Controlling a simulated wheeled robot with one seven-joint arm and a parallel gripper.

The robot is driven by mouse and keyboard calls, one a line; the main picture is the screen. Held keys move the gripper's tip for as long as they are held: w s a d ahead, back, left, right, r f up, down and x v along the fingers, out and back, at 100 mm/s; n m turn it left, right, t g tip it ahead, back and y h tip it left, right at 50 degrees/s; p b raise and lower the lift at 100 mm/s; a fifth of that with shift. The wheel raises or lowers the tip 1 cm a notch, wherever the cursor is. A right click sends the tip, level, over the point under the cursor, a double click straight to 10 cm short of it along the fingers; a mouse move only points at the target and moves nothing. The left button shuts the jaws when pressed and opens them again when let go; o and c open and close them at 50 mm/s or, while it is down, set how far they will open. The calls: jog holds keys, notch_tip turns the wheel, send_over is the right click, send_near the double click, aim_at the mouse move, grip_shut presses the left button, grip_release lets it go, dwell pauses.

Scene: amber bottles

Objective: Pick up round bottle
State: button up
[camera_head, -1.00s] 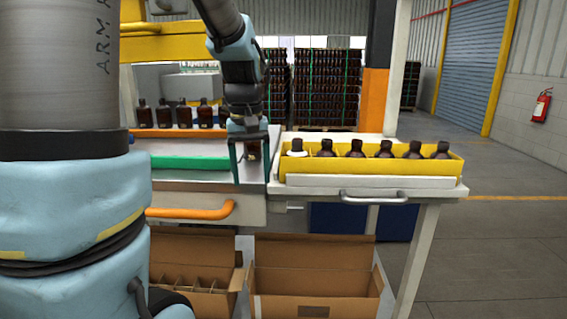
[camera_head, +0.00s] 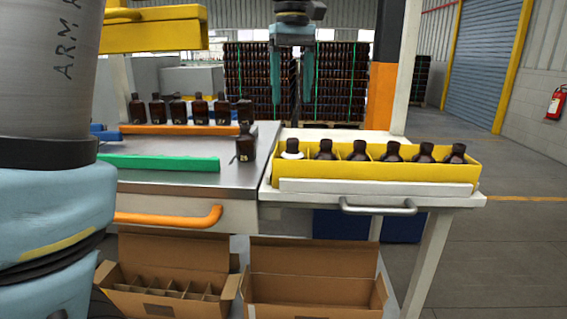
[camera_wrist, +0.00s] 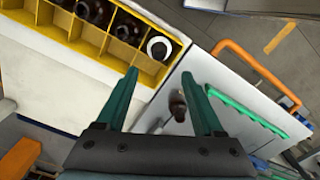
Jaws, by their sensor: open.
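My gripper (camera_head: 291,100) hangs high above the worktable, fingers spread and pointing down, with nothing between them. In the wrist view its green fingers (camera_wrist: 160,73) are also apart. A single dark amber bottle (camera_head: 245,144) with a pale label stands upright on the steel tabletop, below and left of the gripper. In the wrist view this bottle (camera_wrist: 178,106) shows between the fingers, farther off and not touched. Several dark bottles (camera_head: 358,151) stand in a row in the yellow tray (camera_head: 380,172). The leftmost has a white ring (camera_head: 292,155) around it. I cannot tell which bottle is the round one.
Several amber bottles (camera_head: 198,110) stand behind an orange rail (camera_head: 180,129) at the left. A green rail (camera_head: 160,163) lies nearer. Open cardboard boxes (camera_head: 315,268) sit below the table's front edge.

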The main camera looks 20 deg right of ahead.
send_over(292, 139)
notch_tip(292, 139, down, 5)
jog(key=shift+a+r, duration=0.1)
jog(key=shift+r, duration=0.05)
jog(key=shift+f+p, duration=0.75)
jog(key=shift+f, duration=2)
grip_shut()
